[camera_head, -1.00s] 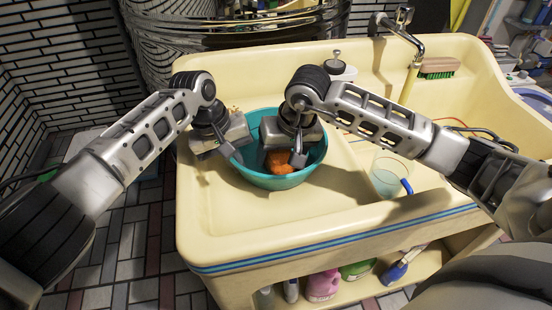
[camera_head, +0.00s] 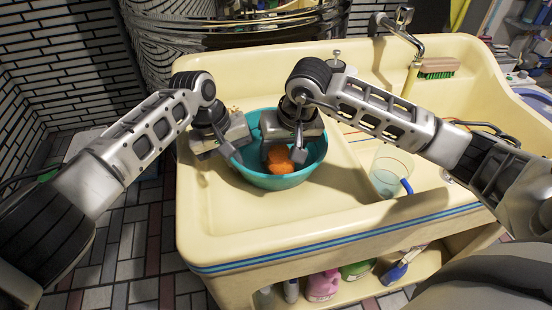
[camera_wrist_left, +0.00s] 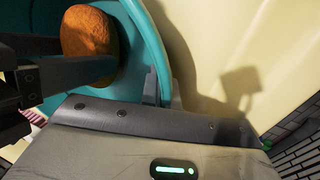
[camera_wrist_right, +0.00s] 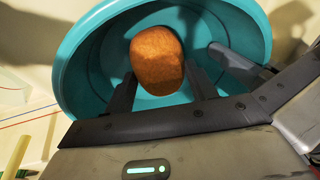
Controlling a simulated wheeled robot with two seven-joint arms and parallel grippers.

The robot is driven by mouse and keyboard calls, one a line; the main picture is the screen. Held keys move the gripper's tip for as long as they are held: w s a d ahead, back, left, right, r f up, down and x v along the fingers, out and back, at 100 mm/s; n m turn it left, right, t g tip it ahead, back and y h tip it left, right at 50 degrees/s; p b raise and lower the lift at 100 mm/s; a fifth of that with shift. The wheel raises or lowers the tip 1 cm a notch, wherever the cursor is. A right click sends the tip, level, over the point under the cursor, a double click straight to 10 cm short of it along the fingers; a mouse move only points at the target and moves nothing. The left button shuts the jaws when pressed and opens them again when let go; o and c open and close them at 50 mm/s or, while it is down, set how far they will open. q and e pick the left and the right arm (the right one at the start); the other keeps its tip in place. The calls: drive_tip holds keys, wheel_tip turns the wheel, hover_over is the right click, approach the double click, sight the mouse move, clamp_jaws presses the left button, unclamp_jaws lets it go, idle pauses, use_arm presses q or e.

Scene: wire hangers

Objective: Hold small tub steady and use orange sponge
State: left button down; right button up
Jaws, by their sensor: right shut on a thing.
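The small tub (camera_head: 266,183) is a round teal bowl on the left part of the cream sink unit. The orange sponge (camera_head: 279,163) is inside it, low down; it also shows in the right wrist view (camera_wrist_right: 157,62). My right gripper (camera_head: 286,156) reaches down into the tub, its fingers on either side of the sponge, shut on it. My left gripper (camera_head: 233,154) is at the tub's left rim. In the left wrist view its fingers (camera_wrist_left: 162,92) sit close together across the teal rim (camera_wrist_left: 158,50), shut on it. The sponge's underside is hidden.
A clear cup (camera_head: 390,172) with a blue handle stands in the basin to the right. A green-bristled brush (camera_head: 438,67) lies on the back ledge near the tap (camera_head: 405,35). Bottles (camera_head: 322,286) stand on the shelf below. The counter in front of the tub is clear.

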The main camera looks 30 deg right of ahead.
drive_tip(key=shift+f, duration=0.1)
drive_tip(key=shift+w+d, duration=0.25)
drive_tip(key=shift+w, duration=0.65)
drive_tip(key=shift+w+d, duration=0.25)
drive_tip(key=shift+w, duration=0.6)
drive_tip(key=shift+s+a, duration=0.3)
drive_tip(key=shift+s, duration=0.6)
drive_tip(key=shift+s+a, duration=0.3)
drive_tip(key=shift+s, duration=0.6)
drive_tip(key=shift+w+a, duration=0.15)
drive_tip(key=shift+a, duration=0.1)
drive_tip(key=shift+w+d, duration=0.25)
drive_tip(key=shift+w, duration=0.6)
drive_tip(key=shift+w+d, duration=0.25)
drive_tip(key=shift+w, duration=0.6)
drive_tip(key=shift+s, duration=0.1)
drive_tip(key=shift+s+a+f, duration=0.1)
drive_tip(key=shift+s+a, duration=0.15)
drive_tip(key=shift+s, duration=0.65)
drive_tip(key=shift+s+a, duration=0.25)
drive_tip(key=shift+s, duration=0.6)
